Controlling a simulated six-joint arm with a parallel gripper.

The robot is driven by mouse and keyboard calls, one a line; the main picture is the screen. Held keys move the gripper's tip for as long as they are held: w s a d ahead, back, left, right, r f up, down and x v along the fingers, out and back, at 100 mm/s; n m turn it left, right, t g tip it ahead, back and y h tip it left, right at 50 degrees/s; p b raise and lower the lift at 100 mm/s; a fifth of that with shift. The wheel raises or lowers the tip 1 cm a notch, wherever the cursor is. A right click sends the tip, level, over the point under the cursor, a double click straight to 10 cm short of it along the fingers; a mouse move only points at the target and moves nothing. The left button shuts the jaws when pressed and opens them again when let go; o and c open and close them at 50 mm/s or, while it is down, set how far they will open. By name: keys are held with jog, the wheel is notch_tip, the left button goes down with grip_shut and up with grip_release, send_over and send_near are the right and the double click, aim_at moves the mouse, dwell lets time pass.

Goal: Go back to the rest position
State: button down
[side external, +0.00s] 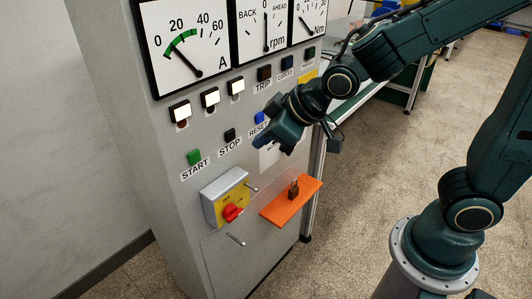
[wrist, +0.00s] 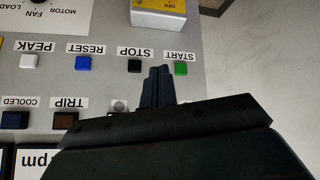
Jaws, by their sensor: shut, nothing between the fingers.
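My gripper (side external: 262,143) is in front of the panel of the grey cabinet (side external: 185,245), close to the blue RESET button (side external: 260,118) in the side external view. In the wrist view my gripper (wrist: 157,72) has its two dark fingers together and empty, seen over the panel between the black STOP button (wrist: 134,66) and the green START button (wrist: 181,68). Whether the fingertips touch the panel cannot be told. My arm reaches in from the right.
Below the buttons are a yellow box with a red rotary switch (side external: 233,212) and an orange shelf (side external: 283,209) carrying a padlock (side external: 294,190). Two metal pegs stick out near the switch. Gauges (side external: 190,45) are above. Open floor (side external: 352,190) lies right of the cabinet.

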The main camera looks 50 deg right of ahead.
jog(key=s+d+r+m+g, duration=0.1)
jog(key=s+d+r+m, duration=0.1)
jog(key=s+d, duration=0.3)
jog(key=s+d+r+m+g+h, duration=0.1)
jog(key=s+d+r, duration=0.3)
jog(key=s, duration=0.9)
jog(key=shift+d+r+m+h, duration=0.35)
jog(key=shift+d+m, duration=0.25)
jog(key=shift+m, duration=0.3)
